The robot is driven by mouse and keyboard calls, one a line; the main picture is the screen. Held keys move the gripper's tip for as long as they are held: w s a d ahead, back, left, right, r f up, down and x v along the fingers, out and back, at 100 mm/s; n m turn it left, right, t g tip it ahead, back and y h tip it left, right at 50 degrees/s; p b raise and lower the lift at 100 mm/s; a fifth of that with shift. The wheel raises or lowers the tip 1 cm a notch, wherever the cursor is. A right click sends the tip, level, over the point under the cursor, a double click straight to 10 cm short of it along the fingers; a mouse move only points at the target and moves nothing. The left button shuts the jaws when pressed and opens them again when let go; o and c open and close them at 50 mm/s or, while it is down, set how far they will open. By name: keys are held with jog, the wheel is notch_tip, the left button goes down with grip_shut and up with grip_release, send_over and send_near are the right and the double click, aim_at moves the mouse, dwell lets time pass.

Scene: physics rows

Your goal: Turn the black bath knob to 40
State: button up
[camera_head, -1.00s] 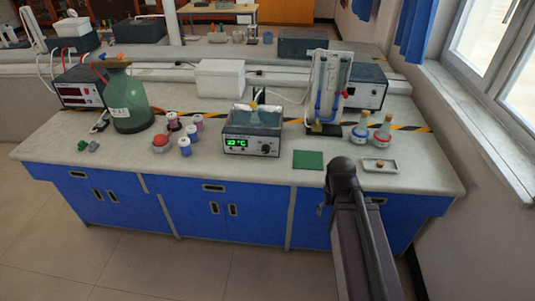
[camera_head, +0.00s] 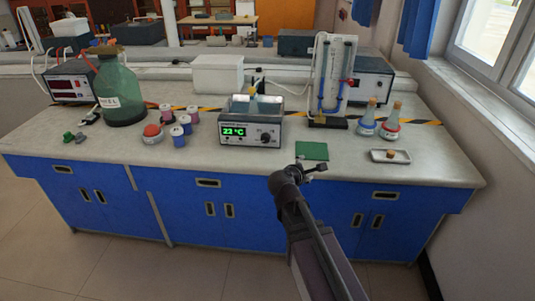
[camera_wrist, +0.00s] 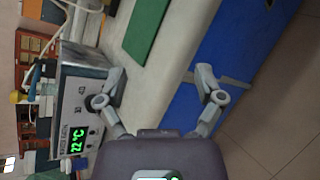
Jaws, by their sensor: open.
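The water bath (camera_head: 240,131) stands near the front of the bench, and its green display reads about 22 °C. Its black knob (camera_head: 266,137) is on the front panel, right of the display. My gripper (camera_head: 318,168) is in front of the bench edge, to the right of and nearer than the bath, clear of the knob. In the wrist view, my gripper (camera_wrist: 160,78) has its fingers wide apart with nothing between them. The bath (camera_wrist: 80,95) appears turned on its side there, and the left finger overlaps its panel. The knob is not clearly readable in that view.
A green mat (camera_head: 312,151) lies right of the bath. Several spools (camera_head: 185,125) and a red-topped item (camera_head: 152,133) stand to its left. Two flasks (camera_head: 390,126) and a small tray (camera_head: 377,156) are at the right. The bench front before the bath is bare.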

jog(key=w+a+n+t+y+b, duration=0.1)
jog(key=a+n+t+y+b, duration=0.1)
jog(key=a+n, duration=0.5)
jog(key=w+a+f+n+t+y+b, duration=0.1)
jog(key=a+n+t+y+b, duration=0.2)
jog(key=a+n, duration=0.5)
jog(key=shift+w+t+b, duration=0.35)
jog(key=shift+t+b, duration=0.15)
jog(key=shift+b, duration=0.35)
jog(key=shift+w+a, duration=0.1)
jog(key=shift+w, duration=0.1)
